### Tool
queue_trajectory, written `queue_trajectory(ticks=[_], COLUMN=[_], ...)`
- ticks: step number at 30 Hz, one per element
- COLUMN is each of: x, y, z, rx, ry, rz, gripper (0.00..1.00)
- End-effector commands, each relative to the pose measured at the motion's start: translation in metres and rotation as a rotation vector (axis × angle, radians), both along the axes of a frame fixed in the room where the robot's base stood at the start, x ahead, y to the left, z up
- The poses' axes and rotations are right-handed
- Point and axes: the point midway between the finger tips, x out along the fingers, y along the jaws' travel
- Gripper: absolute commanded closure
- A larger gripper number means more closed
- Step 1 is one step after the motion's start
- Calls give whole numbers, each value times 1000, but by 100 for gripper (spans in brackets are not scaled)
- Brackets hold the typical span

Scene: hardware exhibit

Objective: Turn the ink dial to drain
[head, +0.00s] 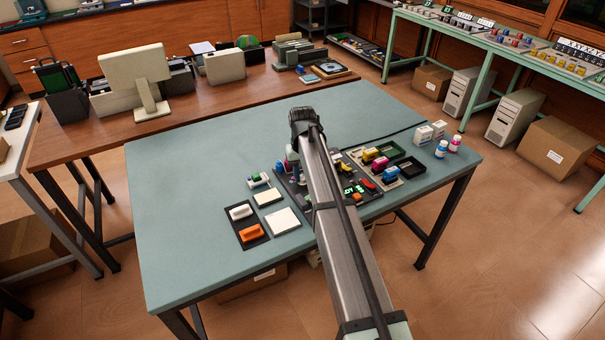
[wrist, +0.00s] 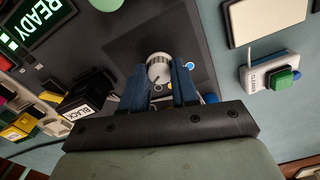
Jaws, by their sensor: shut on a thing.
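The ink dial (wrist: 159,67) is a round, light grey knob on a dark panel (wrist: 203,45), seen in the wrist view. My gripper (wrist: 160,80) has its two blue fingers on either side of the dial and is shut on it. A small blue dot and a small white dot show on the panel beside the right finger. The fingers hide part of the dial's surroundings. In the head view my arm covers much of the panel, and the dial cannot be made out there.
A green "READY" display (wrist: 50,25) is left of the dial. A cartridge labelled "BLACK" (wrist: 82,108) sits at lower left. A white unit with a green button (wrist: 283,78) stands at right.

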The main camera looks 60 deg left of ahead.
Motion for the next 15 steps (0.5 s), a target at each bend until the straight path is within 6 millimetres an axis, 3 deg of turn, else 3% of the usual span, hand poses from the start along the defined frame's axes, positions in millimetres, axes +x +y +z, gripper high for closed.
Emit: queue_trajectory(ticks=[6,7,15], x=[0,0,0], y=[0,0,0], z=[0,0,0], rx=[1,1,0], ry=[0,0,0], rz=[-1,0,1], gripper=[100,68,45])
